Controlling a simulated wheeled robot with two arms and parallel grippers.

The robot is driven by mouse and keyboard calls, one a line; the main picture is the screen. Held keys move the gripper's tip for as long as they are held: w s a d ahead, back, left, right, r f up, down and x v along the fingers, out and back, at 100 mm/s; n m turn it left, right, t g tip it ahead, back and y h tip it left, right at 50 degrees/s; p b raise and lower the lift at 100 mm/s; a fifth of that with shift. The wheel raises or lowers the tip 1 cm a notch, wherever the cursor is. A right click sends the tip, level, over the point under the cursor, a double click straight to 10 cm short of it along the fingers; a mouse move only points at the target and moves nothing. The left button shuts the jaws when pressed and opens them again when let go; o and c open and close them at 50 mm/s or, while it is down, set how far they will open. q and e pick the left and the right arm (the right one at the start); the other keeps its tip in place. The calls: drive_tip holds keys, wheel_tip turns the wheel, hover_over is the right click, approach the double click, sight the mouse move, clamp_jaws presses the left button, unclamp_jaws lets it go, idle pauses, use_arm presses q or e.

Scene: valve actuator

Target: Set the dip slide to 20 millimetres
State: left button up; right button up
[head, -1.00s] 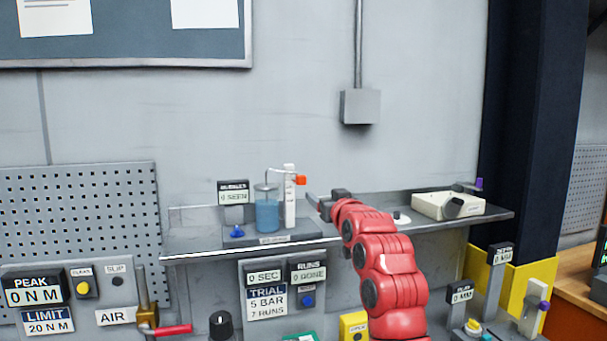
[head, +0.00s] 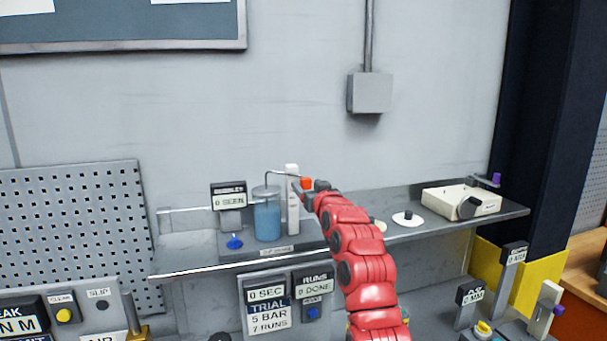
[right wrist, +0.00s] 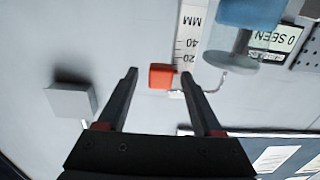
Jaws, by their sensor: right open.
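The dip slide is a white upright post (head: 293,215) with an orange-red knob (head: 307,184) near its top. A thin bent tube runs from it to the jar of blue liquid (head: 267,220). The knob (right wrist: 161,76) is at the upper end, past the 20 mark. My right gripper (head: 308,190) is at the knob. In the wrist view the open jaws (right wrist: 160,74) have the knob between their tips, with gaps both sides. My left gripper is out of view.
The bubbles display (head: 229,201) reads 0 SEEN and a blue knob (head: 235,242) sits below it. A cream box (head: 455,203) and a white disc (head: 408,219) are on the shelf at right. A grey wall box (head: 370,93) hangs above.

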drive_tip(key=shift+w+a, duration=0.1)
drive_tip(key=shift+w, duration=0.15)
drive_tip(key=shift+s+r, duration=0.2)
drive_tip(key=shift+s, duration=0.25)
drive_tip(key=shift+c, duration=1.7)
drive_tip(key=shift+w, duration=0.1)
clamp_jaws()
